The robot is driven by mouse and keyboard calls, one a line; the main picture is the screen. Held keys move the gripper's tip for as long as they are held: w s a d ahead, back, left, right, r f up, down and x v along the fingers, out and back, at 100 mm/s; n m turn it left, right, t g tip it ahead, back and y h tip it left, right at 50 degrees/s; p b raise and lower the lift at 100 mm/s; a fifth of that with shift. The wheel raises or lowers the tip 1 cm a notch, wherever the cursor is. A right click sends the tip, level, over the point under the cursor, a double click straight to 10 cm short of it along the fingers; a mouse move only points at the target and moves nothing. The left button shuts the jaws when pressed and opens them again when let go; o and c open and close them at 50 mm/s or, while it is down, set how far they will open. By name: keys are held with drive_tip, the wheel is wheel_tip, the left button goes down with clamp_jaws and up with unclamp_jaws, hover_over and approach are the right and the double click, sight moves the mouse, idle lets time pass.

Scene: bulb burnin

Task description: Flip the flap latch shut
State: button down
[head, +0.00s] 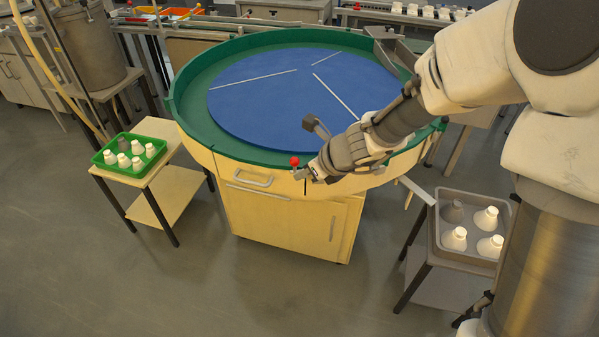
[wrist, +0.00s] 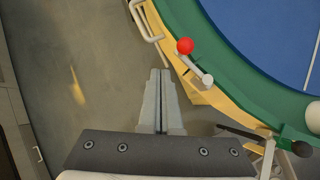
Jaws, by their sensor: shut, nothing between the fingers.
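The latch shows as a small grey lever with a red ball knob (head: 294,161) on the outer rim of the round table, at its front. In the wrist view the red knob (wrist: 185,46) stands at the upper end of the short grey lever (wrist: 201,74), which lies slanted against the rim. My gripper (head: 313,173) is just right of the knob in the head view. In the wrist view my gripper (wrist: 160,73) has its fingers together and empty, left of and below the lever, with a visible gap. I cannot tell the height between them.
The round table has a green rim (head: 190,118) and a blue top (head: 250,105). A pale handle (head: 250,181) is on its front. A green tray (head: 105,158) of bulbs stands left; a grey tray (head: 470,256) of bulbs stands right. The floor in front is clear.

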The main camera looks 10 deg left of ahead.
drive_tip(key=s+d+r+p, duration=0.3)
drive_tip(key=s+r+p, duration=0.1)
drive_tip(key=s+r, duration=0.2)
drive_tip(key=shift+d+r, duration=0.15)
drive_tip(key=shift+r, duration=0.75)
drive_tip(key=s+d+r+n+h+p, duration=0.2)
drive_tip(key=s+d+r+n+h, duration=0.1)
drive_tip(key=s+d+r+n, duration=0.4)
drive_tip(key=s+d+r+n+t+h+p, duration=0.1)
drive_tip(key=s+d+r+n+h+p, duration=0.1)
drive_tip(key=s+d+r+n, duration=0.6)
drive_tip(key=d+r+n+h, duration=0.1)
drive_tip(key=d+r+n, duration=0.1)
drive_tip(key=d+n, duration=0.4)
drive_tip(key=shift+r+n, duration=0.25)
drive_tip(key=shift+n, duration=1.65)
